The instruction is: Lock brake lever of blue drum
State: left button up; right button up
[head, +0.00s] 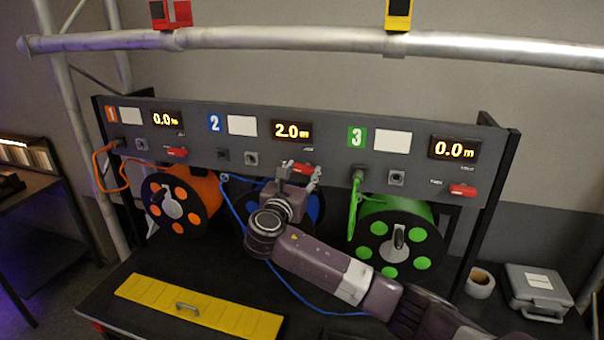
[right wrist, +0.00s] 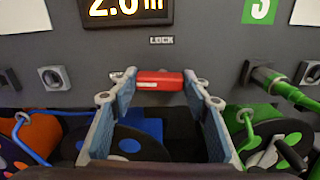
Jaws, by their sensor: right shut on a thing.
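The brake lever of the blue drum is a red bar (right wrist: 160,80) on the grey panel, below a LOCK label and the 2.0 m display. It lies about level in the right wrist view. In the head view only part of the lever (head: 302,170) shows past my gripper. My right gripper (head: 298,178) is at the panel, its two fingertips (right wrist: 163,84) shut on the ends of the lever. The blue drum (head: 315,209) sits below, mostly hidden behind my right arm; some blue spots of the drum (right wrist: 130,145) show in the right wrist view. My left gripper is not in view.
The orange drum (head: 181,215) stands to the left and the green drum (head: 394,240) to the right, each with a red lever above. A blue cable (head: 232,204) runs down beside my right arm. A yellow cover (head: 200,307) lies in front. A metal truss tube (head: 290,38) crosses above.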

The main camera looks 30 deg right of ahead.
jog(key=m+b, duration=0.2)
jog(key=m, duration=0.2)
jog(key=shift+f, duration=0.2)
jog(key=m+b, duration=0.2)
jog(key=m, duration=0.2)
jog(key=shift+s+m+b, duration=0.1)
jog(key=shift+m+b, duration=0.2)
jog(key=shift+b, duration=0.1)
jog(key=m+b, duration=0.3)
jog(key=m, duration=0.1)
jog(key=shift+d+m, duration=0.1)
jog(key=shift+m, duration=0.2)
jog(key=shift+s+r+m+b, duration=0.1)
jog(key=shift+m+b, duration=1.25)
jog(key=shift+m, duration=0.55)
jog(key=o, duration=0.9)
jog(key=shift+o, duration=1.3)
jog(key=shift+r, duration=0.15)
